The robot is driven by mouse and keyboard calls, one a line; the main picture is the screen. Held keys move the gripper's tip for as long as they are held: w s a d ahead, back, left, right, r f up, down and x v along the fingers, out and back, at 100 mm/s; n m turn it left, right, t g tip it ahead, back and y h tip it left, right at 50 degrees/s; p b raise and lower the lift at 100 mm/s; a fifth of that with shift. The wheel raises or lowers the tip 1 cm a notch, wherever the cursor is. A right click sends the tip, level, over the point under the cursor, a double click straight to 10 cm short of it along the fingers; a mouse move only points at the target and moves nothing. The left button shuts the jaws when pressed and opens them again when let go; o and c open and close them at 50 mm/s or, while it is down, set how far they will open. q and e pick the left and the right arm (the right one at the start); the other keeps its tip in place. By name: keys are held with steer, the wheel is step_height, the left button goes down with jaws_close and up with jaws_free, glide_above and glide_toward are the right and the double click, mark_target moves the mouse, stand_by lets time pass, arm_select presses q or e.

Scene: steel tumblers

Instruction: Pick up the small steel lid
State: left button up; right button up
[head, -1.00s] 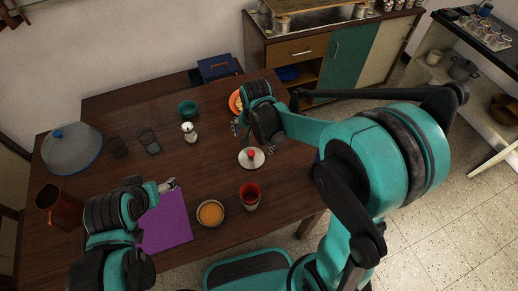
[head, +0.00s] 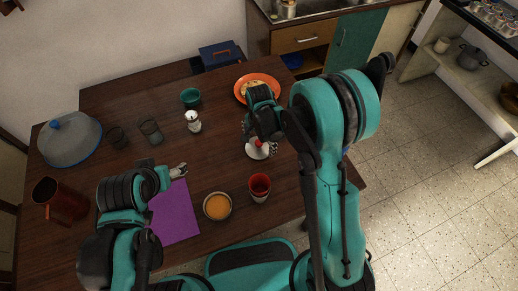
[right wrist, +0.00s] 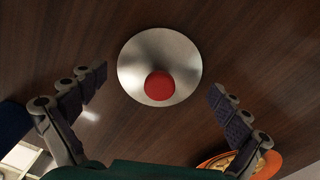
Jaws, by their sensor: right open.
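The small steel lid (head: 258,154) lies on the wooden table, a round shiny disc with a red knob. In the right wrist view the lid (right wrist: 160,52) is fully visible, with its red knob (right wrist: 159,86) facing the camera. My right gripper (head: 260,146) is above the lid and partly covers it in the head view. In the right wrist view its two fingers (right wrist: 158,95) are spread wide, one on each side of the knob, with nothing between them touching. My left gripper (head: 181,170) is over the purple mat, away from the lid; its opening is too small to judge.
A red cup (head: 259,187) and a bowl of orange food (head: 217,206) stand in front of the lid. An orange plate (head: 241,95) is behind it. A white-bodied shaker (head: 194,125), a teal cup (head: 190,97) and a large grey dome (head: 70,142) are farther left.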

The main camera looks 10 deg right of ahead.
steer(key=c, duration=1.4)
steer(key=shift+s, duration=0.15)
steer(key=shift+c, duration=1)
